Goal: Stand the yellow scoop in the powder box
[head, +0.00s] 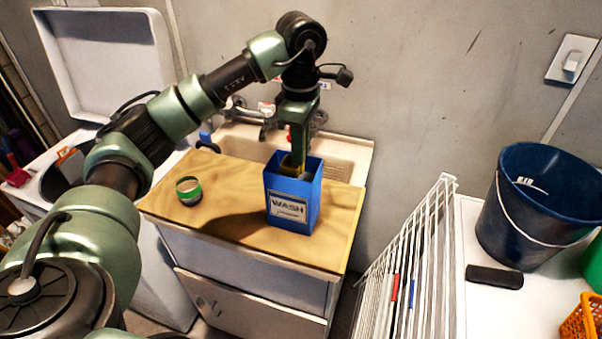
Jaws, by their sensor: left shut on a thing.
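The blue powder box (293,203), labelled WASH, stands upright on the wooden board (240,231) over the sink cabinet. My left gripper (297,154) points straight down above the box, with its fingertips at the box's open top. It is shut on the yellow scoop (291,162), which shows only as a small yellowish piece at the mouth of the box. The box wall hides the scoop's lower part, and I cannot tell whether it touches the bottom. My right gripper is not in view.
A small green-banded round container (188,190) stands on the board left of the box. The sink basin (340,158) and taps lie behind. A white wire rack (408,270) and a dark blue bucket (540,205) are at the right.

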